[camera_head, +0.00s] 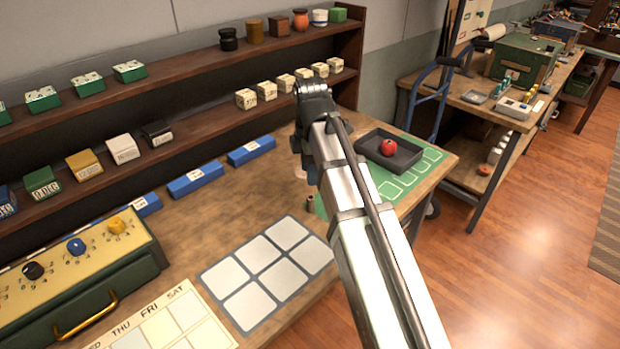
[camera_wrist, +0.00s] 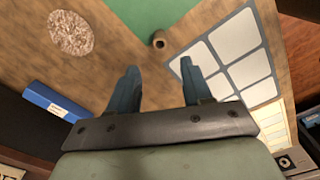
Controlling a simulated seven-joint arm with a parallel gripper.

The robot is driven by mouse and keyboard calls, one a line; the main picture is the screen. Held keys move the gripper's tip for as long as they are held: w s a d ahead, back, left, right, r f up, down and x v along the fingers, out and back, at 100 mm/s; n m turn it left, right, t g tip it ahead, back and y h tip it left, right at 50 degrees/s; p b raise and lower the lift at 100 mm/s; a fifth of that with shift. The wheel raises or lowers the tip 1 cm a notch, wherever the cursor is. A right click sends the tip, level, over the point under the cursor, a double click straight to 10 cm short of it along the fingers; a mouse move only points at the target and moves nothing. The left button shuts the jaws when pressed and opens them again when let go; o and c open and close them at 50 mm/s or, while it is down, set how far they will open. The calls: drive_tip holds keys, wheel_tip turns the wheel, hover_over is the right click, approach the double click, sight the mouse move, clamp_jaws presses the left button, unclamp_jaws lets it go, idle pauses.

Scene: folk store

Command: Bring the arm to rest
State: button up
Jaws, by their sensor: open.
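My arm reaches over the wooden workbench (camera_head: 215,240) in the head view, and it hides most of the gripper there. In the wrist view my gripper (camera_wrist: 158,67) is open, its two blue-grey fingers apart with nothing between them. It hangs above the bench top. A small brown cylinder with a hole (camera_wrist: 159,40) stands beyond the fingertips, apart from them, at the edge of a green mat (camera_wrist: 150,12). The cylinder also shows beside my arm in the head view (camera_head: 310,203).
A black tray (camera_head: 405,163) holding a red round object (camera_head: 388,148) sits on the bench's right. A pale grid mat (camera_head: 265,258), a dial box (camera_head: 100,285) and blue bins (camera_head: 196,180) lie around. Shelves (camera_head: 190,125) with several small boxes stand behind. A round speckled disc (camera_wrist: 71,33) lies left.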

drive_tip(key=shift+r, duration=0.5)
